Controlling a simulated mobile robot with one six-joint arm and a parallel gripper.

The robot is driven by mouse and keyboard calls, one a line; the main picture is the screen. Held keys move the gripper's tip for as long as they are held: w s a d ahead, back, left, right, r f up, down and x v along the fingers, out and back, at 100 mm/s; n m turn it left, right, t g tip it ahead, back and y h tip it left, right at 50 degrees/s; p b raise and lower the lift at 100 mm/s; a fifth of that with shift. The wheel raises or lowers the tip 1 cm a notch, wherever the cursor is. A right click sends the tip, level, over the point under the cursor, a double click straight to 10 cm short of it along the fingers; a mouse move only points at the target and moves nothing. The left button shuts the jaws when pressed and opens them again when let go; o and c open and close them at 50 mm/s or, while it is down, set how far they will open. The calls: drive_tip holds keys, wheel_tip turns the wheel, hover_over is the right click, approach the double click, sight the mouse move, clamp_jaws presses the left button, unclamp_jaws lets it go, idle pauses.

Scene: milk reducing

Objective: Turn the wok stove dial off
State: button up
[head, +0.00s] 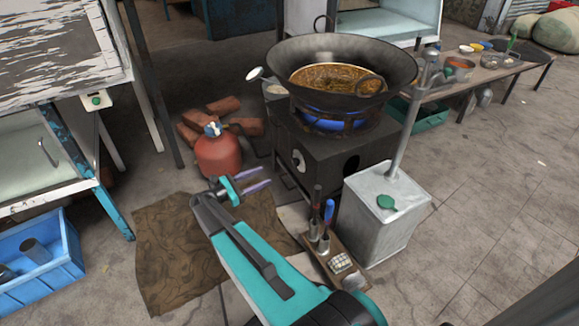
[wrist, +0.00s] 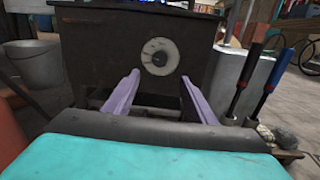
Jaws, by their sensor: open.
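The wok stove (head: 335,155) is a dark box with a blue flame burning under a large wok (head: 345,70) of brown liquid. Its dial (head: 299,161) is a pale round disc on the stove's front. In the wrist view the dial (wrist: 160,56) faces me, with a dark spot at its centre. My gripper (head: 262,180) is open and empty, in front of the stove and lower left of the dial in the head view. In the wrist view its two purple fingers (wrist: 160,95) are spread below the dial, apart from it.
A red gas cylinder (head: 218,152) stands left of the stove before stacked bricks (head: 205,112). A metal canister (head: 385,205) stands at the stove's right. A small board with screwdrivers (head: 325,240) lies in front. A brown mat (head: 170,260) covers floor beneath my arm.

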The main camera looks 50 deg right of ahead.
sight(294, 163)
drive_tip(key=shift+d, duration=0.15)
drive_tip(key=b+x, duration=0.5)
drive_tip(key=x, duration=0.7)
drive_tip(key=shift+d+f, duration=0.1)
drive_tip(key=shift+s+d, duration=0.15)
drive_tip(key=shift+d, duration=0.5)
drive_tip(key=c, duration=1)
drive_tip(key=shift+c, duration=0.2)
